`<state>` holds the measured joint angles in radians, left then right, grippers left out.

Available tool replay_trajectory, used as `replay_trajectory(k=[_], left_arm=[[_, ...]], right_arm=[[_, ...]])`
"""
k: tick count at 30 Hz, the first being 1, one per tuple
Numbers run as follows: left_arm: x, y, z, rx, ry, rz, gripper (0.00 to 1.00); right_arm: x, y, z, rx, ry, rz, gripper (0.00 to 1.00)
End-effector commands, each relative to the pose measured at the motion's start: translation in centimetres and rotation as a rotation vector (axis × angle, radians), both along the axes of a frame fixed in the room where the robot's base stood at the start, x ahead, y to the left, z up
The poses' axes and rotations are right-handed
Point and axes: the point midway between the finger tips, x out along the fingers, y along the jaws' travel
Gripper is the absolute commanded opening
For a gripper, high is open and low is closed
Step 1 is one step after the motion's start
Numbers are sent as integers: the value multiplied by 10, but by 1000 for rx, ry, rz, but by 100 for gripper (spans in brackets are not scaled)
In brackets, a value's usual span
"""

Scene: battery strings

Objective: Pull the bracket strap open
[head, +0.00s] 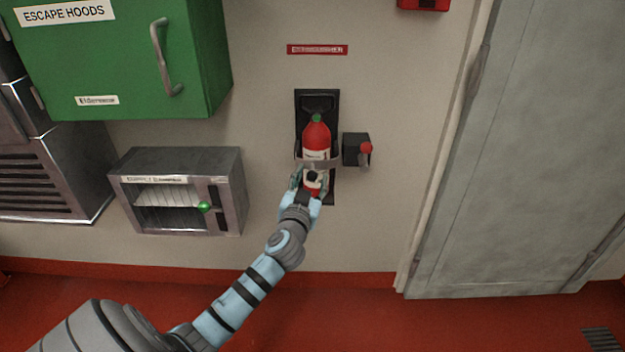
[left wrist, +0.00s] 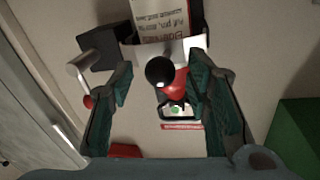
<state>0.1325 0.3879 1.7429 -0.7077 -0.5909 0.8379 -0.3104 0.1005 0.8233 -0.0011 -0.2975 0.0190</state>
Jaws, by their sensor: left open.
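A red fire extinguisher (head: 316,136) stands upright in a black wall bracket (head: 302,100). A pale grey strap (head: 334,161) runs across the front of its body; in the left wrist view the strap (left wrist: 136,53) shows as a light band. A black ball knob (left wrist: 160,71) stands out in front of the strap; it shows small in the head view (head: 312,177). My left gripper (head: 309,181) is open at the strap, its fingers (left wrist: 158,80) on either side of the knob. I cannot tell whether they touch it. My right gripper is not in view.
A dark box with a red-tipped lever (head: 366,150) sits on the wall just right of the bracket. A green cabinet (head: 120,60) and a grey box with a green knob (head: 226,190) are to the left. A grey door (head: 530,150) is on the right.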

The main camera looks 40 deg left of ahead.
Motion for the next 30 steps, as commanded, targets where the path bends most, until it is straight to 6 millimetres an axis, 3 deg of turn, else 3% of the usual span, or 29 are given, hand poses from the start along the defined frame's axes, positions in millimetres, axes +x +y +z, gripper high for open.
replay_trajectory(k=[5, 13, 21, 30], left_arm=[[18, 9, -1, -1, 0, 0, 44], [20, 9, 0, -1, 1, -1, 44], [20, 9, -1, -1, 1, -1, 1], [20, 8, -1, -1, 2, -6, 0]], right_arm=[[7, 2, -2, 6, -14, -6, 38], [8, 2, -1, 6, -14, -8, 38], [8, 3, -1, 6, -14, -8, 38], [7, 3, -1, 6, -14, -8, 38]])
